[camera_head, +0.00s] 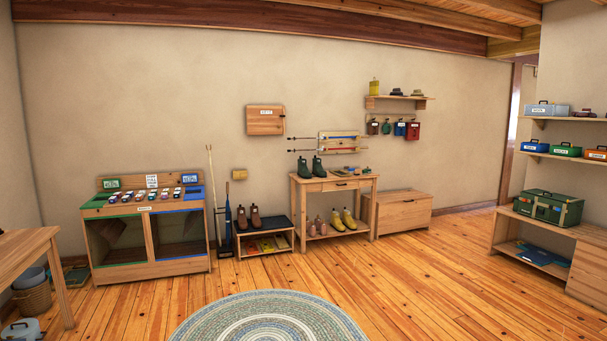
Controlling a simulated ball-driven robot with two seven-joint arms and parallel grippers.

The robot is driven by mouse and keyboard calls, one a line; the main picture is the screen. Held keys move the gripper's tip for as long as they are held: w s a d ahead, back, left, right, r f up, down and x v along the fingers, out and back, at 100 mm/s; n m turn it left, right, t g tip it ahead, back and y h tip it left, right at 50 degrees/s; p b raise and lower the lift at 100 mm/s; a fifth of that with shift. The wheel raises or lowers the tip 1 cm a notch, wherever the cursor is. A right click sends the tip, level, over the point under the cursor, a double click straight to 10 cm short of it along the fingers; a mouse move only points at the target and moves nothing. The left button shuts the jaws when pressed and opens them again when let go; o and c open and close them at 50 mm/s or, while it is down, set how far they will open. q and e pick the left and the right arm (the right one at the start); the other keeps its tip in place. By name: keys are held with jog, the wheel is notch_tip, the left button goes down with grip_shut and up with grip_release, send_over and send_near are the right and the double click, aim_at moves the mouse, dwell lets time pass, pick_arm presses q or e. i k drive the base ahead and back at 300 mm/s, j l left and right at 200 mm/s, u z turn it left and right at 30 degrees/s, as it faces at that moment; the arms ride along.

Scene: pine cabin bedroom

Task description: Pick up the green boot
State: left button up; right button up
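A pair of dark green boots stands upright on top of a small wooden table (340,184) against the back wall. The left green boot (305,168) and the right green boot (318,167) stand side by side near the table's left end. Both are far across the room from me. Neither of my grippers shows in the head view, so I cannot see whether they are open or shut.
Brown boots (249,218) stand on a low rack (267,242) left of the table. Yellow boots (343,220) stand on its lower shelf. A round rug (268,318) lies on open floor before me. A desk (30,252) is at left, shelving (585,236) at right.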

aim_at(302, 172)
jog(key=i+z, duration=0.1)
jog(key=i, duration=6.7)
jog(key=j, duration=0.15)
